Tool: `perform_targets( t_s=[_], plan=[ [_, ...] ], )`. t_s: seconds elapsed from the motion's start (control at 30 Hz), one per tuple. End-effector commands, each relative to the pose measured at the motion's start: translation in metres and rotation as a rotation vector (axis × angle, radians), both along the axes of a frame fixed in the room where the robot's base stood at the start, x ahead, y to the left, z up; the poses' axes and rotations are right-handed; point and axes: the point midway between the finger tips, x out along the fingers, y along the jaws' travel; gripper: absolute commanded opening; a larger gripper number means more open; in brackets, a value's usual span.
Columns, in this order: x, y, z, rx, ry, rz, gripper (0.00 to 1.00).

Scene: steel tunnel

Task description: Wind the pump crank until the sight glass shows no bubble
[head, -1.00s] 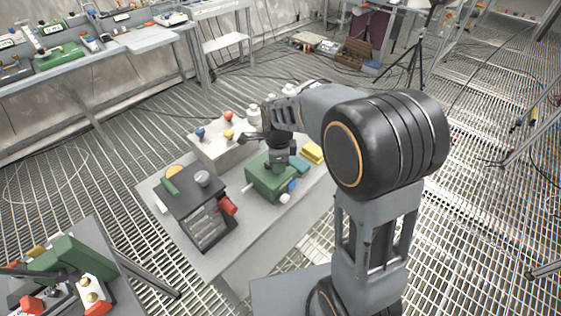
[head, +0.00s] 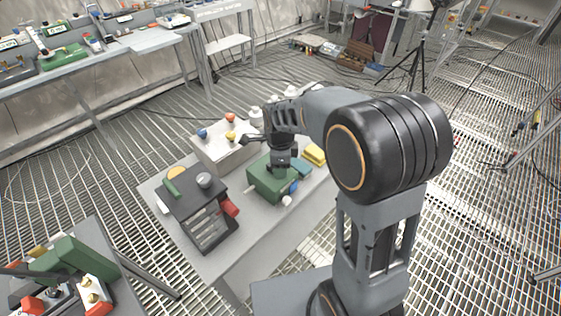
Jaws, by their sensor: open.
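A green box-shaped unit (head: 268,186) sits on the grey table and looks like the pump. A blue part (head: 294,187) and a white knob (head: 287,201) show at its right front side, and a pale rod sticks out at its left. I cannot tell for certain which part is the crank. No sight glass or bubble can be made out at this size. My gripper (head: 281,172) points down, open, right over the top of the green unit. Its fingertips are small and dark, and I cannot tell whether they touch anything.
A black unit (head: 203,215) with a red part stands left of the green unit. Behind is a pale box (head: 222,150) with red, blue and yellow knobs. A yellow block (head: 314,154) lies to the right. The table's front strip (head: 262,222) is clear.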

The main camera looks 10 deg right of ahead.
Motion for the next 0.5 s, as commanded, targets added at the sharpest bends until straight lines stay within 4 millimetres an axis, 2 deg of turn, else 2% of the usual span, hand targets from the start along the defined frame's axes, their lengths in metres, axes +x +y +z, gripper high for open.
perform_targets(
  t_s=[0.17, 0.5],
  plan=[
    [0.001, 0.0, 0.013, 0.001, -0.002, 0.0, 0.49],
    [0.001, 0.0, 0.081, 0.001, -0.005, 0.0, 0.49]
  ],
)
